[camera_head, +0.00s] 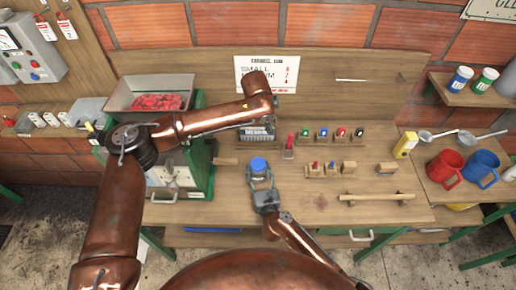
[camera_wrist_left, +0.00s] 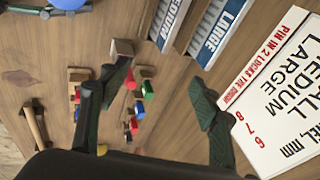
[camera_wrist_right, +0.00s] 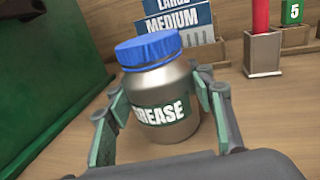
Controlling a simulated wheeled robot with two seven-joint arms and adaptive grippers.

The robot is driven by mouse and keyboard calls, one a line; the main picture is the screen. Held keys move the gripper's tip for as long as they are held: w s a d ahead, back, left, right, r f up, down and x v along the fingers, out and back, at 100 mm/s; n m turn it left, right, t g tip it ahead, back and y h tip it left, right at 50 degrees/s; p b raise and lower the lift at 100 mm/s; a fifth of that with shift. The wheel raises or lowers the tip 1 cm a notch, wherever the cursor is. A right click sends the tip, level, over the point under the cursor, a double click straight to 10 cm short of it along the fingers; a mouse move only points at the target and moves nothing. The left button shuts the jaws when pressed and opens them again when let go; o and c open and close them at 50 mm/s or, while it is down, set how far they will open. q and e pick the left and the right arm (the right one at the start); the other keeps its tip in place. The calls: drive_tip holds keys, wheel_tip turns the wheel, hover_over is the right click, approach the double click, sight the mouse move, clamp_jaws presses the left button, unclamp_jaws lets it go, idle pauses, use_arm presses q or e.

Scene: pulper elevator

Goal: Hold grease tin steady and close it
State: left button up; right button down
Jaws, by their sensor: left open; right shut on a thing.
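The grease tin is a silvery jar labelled GREASE (camera_wrist_right: 165,100) with a blue lid (camera_wrist_right: 148,48) on its mouth; how tight the lid is, I cannot tell. In the head view the blue lid (camera_head: 258,164) shows over the bench. My right gripper (camera_head: 262,182) is shut around the tin's body, one finger on each side, below the lid. The tin looks upright. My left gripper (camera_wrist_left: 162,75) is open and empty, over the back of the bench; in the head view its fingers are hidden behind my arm. A blue part of the lid (camera_wrist_left: 68,3) shows at its view's top edge.
A green machine with a grey hopper (camera_head: 152,97) stands left of the tin. Right of it are small colored locks on wooden blocks (camera_head: 325,169), a wooden handle bar (camera_head: 375,197) and red (camera_head: 444,168) and blue mugs. A paper sign (camera_head: 267,74) is behind.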

sight(258, 163)
use_arm(q)
drive_tip(key=s+a+f+n+g, duration=0.1)
drive_tip(key=s, duration=0.2)
drive_tip(key=s+a+f+n+g+y, duration=0.1)
drive_tip(key=s+a+g, duration=0.1)
drive_tip(key=s, duration=0.2)
drive_tip(key=s+a+f+n+g+y, duration=0.1)
drive_tip(key=s+f+n, duration=0.1)
drive_tip(key=s, duration=0.2)
drive_tip(key=shift+a+f+g, duration=0.1)
drive_tip(key=shift+a+g, duration=0.1)
drive_tip(key=shift+g, duration=0.1)
drive_tip(key=shift+f, duration=4.05)
drive_tip(key=shift+c, duration=0.4)
